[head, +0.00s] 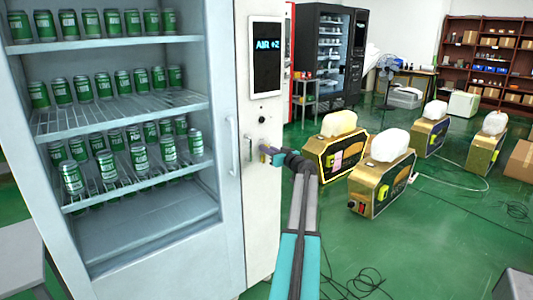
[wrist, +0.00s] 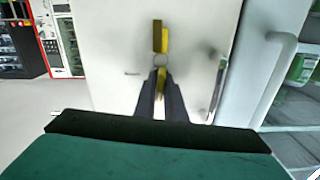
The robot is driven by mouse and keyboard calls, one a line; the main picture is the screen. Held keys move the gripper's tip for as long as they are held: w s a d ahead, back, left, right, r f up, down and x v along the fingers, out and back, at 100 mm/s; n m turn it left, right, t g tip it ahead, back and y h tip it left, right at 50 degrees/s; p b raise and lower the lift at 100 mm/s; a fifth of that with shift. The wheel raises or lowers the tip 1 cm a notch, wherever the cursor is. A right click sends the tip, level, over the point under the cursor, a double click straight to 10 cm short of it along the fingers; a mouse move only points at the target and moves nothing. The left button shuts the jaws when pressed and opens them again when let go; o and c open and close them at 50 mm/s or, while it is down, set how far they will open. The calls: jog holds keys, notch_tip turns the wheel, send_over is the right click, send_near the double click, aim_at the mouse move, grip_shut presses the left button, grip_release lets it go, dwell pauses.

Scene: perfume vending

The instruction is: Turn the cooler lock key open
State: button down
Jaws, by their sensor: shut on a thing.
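The cooler (head: 130,225) fills the left of the head view, its shelves lined with green cans. A white panel (head: 262,215) with a screen forms its right side. My gripper (head: 272,154) reaches this panel below the screen. In the wrist view, my gripper (wrist: 160,92) is shut on a yellow key (wrist: 161,38), which is upright against the white panel. A small round grey part lies over the key's middle. The fingers hide part of the key's lower end. The key is too small in the head view to tell its turn.
A slim dark handle (wrist: 217,88) is close to the right of my gripper in the wrist view. A larger pale door handle (wrist: 279,80) is farther right. Gold boxes with white tops (head: 336,157) stand on the green floor to the right. Cables lie on the floor.

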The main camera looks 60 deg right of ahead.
jog(key=m+b, duration=0.4)
jog(key=shift+f, duration=0.2)
jog(key=m+b, duration=0.2)
jog(key=m, duration=0.2)
jog(key=shift+d+r+m, duration=0.1)
jog(key=shift+m, duration=0.2)
jog(key=m, duration=0.4)
jog(key=shift+m+p, duration=0.5)
jog(key=shift+m, duration=1.5)
jog(key=c, duration=1.9)
grip_release()
jog(key=shift+o, duration=0.2)
jog(key=shift+s, duration=0.1)
